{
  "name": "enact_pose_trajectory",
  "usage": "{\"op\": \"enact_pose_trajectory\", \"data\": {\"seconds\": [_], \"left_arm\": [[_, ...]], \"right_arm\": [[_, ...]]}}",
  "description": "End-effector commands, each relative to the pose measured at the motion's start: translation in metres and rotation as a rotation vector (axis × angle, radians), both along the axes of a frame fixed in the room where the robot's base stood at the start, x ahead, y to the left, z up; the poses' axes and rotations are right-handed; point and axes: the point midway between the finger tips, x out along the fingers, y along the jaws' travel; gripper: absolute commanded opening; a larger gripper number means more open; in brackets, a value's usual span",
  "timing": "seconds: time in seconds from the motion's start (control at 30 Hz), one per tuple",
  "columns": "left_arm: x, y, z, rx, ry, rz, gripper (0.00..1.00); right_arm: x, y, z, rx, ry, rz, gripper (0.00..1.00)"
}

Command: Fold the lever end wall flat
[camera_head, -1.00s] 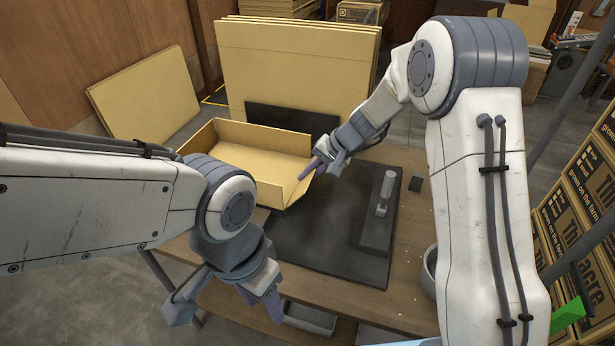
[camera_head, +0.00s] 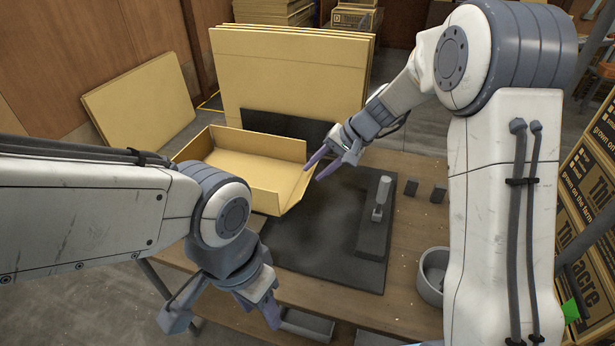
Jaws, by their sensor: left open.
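The tan cardboard tray (camera_head: 240,139) sits at the back left of the dark mat, with its back and left walls standing. Its end wall (camera_head: 298,192) on the lever side leans outward to the right and is not flat. The grey lever (camera_head: 381,192) stands upright on a dark block at the mat's right. My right gripper (camera_head: 321,164) is just right of the tray, above the end wall's outer edge. Its purple fingers are apart with nothing visible between them. My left gripper (camera_head: 222,316) is open and empty in front of the tray, near the table's front left edge.
A dark upright panel (camera_head: 288,124) and large cardboard sheets (camera_head: 290,70) stand behind the tray. Printed boxes (camera_head: 590,205) are stacked far right. The mat's front is clear.

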Motion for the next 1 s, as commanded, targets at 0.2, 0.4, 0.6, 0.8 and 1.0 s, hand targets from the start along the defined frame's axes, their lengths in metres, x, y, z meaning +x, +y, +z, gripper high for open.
{"op": "enact_pose_trajectory", "data": {"seconds": [0.2,0.4,0.6,0.8,1.0], "left_arm": [[0.0,0.0,0.002,0.0,0.0,0.0,0.5],[0.0,0.0,0.003,0.0,0.0,0.0,0.5],[0.0,0.0,0.003,0.0,0.0,0.0,0.5],[0.0,0.0,0.003,0.0,0.0,0.0,0.5],[0.0,0.0,0.003,0.0,0.0,0.0,0.5]], "right_arm": [[-0.007,-0.019,0.028,0.0,0.0,-0.001,0.35],[-0.01,-0.023,0.034,-0.001,0.001,0.001,0.35],[-0.01,-0.023,0.034,-0.001,0.001,0.001,0.35],[-0.044,0.006,0.04,-0.049,0.009,0.103,0.0],[-0.178,0.061,0.046,-0.251,0.006,0.476,0.0]]}}
